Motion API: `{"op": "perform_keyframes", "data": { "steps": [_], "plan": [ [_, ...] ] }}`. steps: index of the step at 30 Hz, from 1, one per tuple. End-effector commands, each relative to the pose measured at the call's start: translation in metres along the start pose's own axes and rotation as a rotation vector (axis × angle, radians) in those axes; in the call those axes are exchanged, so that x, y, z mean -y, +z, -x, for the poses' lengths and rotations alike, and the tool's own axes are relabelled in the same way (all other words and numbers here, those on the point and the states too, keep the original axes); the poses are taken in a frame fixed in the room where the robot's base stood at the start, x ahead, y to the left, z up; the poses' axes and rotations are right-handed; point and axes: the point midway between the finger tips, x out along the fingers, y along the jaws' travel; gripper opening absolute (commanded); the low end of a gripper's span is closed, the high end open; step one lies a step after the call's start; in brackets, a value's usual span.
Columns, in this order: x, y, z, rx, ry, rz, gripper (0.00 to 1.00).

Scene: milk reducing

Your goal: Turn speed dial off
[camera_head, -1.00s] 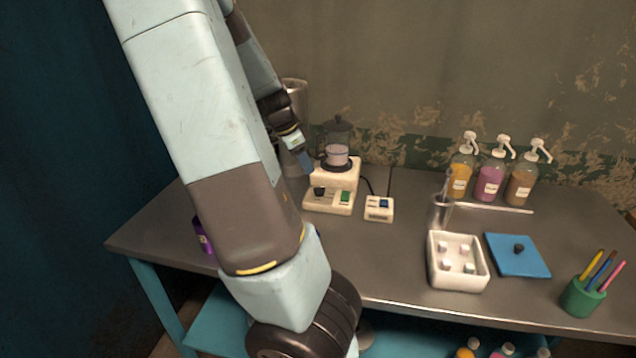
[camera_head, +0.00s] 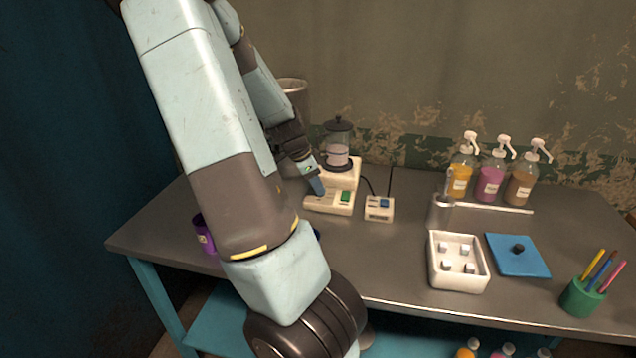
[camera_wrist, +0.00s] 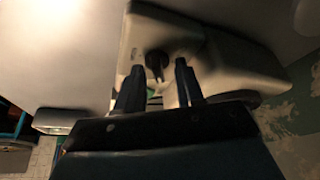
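The white blender base (camera_head: 332,205) stands on the grey table, with a green switch (camera_head: 345,197) on its front right. A lidded clear jar (camera_head: 338,150) sits on top of the base. In the wrist view the dark speed dial (camera_wrist: 157,62) shows on the pale base (camera_wrist: 145,35), between and just beyond my fingers. My gripper (camera_wrist: 160,85) is open, its two dark fingers apart on either side of the dial. In the head view my gripper (camera_head: 320,192) is at the base's front left and hides the dial. Whether the fingers touch the dial cannot be told.
A purple cup (camera_head: 203,236) is at left.

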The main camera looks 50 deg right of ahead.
Motion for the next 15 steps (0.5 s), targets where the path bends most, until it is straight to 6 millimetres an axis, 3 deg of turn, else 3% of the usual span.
{"op": "perform_keyframes", "data": {
  "steps": [5, 15],
  "plan": [
    [0.0000, -0.0001, 0.0001, 0.000, 0.000, 0.000, 0.37],
    [0.0001, -0.0003, 0.0003, 0.000, 0.000, -0.001, 0.06]
  ]
}}
